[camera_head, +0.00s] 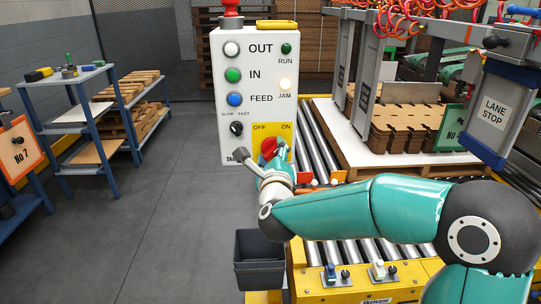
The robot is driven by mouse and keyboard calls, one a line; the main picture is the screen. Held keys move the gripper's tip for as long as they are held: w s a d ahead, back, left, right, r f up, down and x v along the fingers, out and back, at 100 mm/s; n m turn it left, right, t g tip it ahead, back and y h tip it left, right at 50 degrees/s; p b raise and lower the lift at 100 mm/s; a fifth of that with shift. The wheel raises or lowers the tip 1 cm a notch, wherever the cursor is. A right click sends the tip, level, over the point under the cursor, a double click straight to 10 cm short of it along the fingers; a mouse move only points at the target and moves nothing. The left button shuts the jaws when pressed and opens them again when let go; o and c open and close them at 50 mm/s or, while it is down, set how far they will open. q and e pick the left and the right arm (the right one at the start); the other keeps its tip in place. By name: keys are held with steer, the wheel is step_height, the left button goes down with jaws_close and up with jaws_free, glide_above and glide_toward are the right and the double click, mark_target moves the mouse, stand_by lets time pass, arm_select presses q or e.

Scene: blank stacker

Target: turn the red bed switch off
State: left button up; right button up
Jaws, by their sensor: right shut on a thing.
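The red bed switch (268,147) sits on the yellow panel (284,135) at the lower right of the white control box (229,75). Its labels read OFF on the left and ON on the right. My right gripper (266,157) reaches in from the right and is shut on the red switch. The gripper hides part of the knob, so I cannot tell exactly which label it points to. My left gripper is not in view.
The box also carries OUT, IN and FEED buttons, a black SLOW/FAST knob (236,129) and a lit JAM lamp (285,84). A dark bin (259,262) hangs below. Rollers and stacked cardboard blanks (405,122) lie right.

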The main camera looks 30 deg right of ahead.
steer(key=shift+w+f+n, duration=0.1)
steer(key=shift+n, duration=0.2)
steer(key=n+b, duration=0.1)
steer(key=n, duration=0.1)
steer(key=shift+a+n, duration=0.1)
steer(key=shift+n, duration=0.3)
steer(key=n, duration=0.4)
steer(key=shift+n+b, duration=0.3)
steer(key=shift+b, duration=0.05)
steer(key=n, duration=0.4)
steer(key=shift+n+p, duration=0.3)
steer(key=shift+p, duration=0.05)
steer(key=n+p, duration=0.1)
steer(key=n, duration=0.3)
steer(key=shift+f+n, duration=0.15)
steer(key=shift+n, duration=0.25)
steer(key=o, duration=1.2)
steer(key=shift+w, duration=0.1)
steer(key=shift+c, duration=0.2)
